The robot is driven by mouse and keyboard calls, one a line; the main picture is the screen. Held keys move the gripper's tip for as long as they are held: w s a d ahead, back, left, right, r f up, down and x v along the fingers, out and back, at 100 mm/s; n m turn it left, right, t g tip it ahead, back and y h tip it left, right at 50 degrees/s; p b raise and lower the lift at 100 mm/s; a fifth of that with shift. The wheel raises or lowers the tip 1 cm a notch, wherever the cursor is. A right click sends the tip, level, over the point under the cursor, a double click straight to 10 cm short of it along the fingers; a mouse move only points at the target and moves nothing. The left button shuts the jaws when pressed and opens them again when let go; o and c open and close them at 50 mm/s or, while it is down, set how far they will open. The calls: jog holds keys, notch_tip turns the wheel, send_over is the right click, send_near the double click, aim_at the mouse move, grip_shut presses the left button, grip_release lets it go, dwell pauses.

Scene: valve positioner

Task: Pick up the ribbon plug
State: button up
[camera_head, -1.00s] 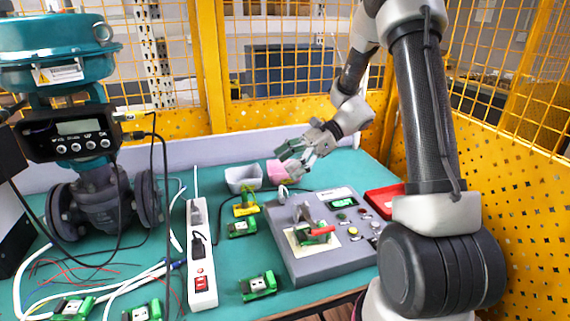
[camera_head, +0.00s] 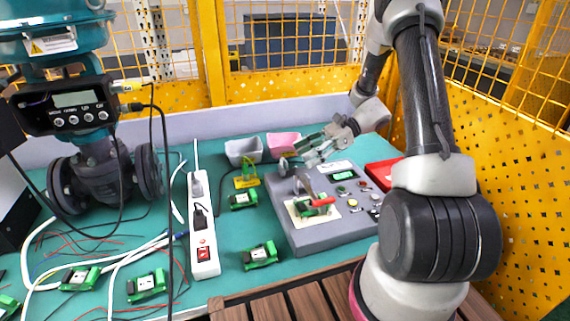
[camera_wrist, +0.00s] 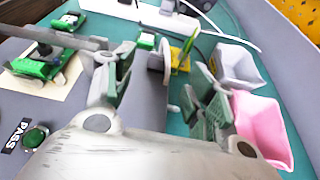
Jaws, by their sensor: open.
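I cannot tell for sure which piece is the ribbon plug. A green connector board (camera_head: 312,207) with a red part lies on a pale pad on the grey console; it shows at upper left in the wrist view (camera_wrist: 40,66). A grey flat bar (camera_wrist: 62,37) stands out over the console near it. My gripper (camera_head: 306,152) is open above the console's back edge, near the pink bin. In the wrist view its two green-grey fingers (camera_wrist: 165,92) stand apart, with a grey disc (camera_wrist: 158,62) seen between them. I see nothing held.
The grey console (camera_head: 340,236) has several buttons. Grey (camera_head: 243,151) and pink (camera_head: 284,146) bins stand behind it. A yellow piece (camera_head: 246,181), several green boards (camera_head: 260,256), a white power strip (camera_head: 203,235) and loose cables lie left. A red tray (camera_head: 383,172) is right.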

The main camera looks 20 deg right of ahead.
aim_at(286, 174)
jog(key=shift+a, duration=0.4)
jog(key=x, duration=0.6)
jog(key=shift+a+f, duration=0.2)
jog(key=shift+f, duration=0.35)
jog(key=c, duration=0.8)
jog(key=shift+r, duration=0.1)
jog(key=shift+c, duration=0.2)
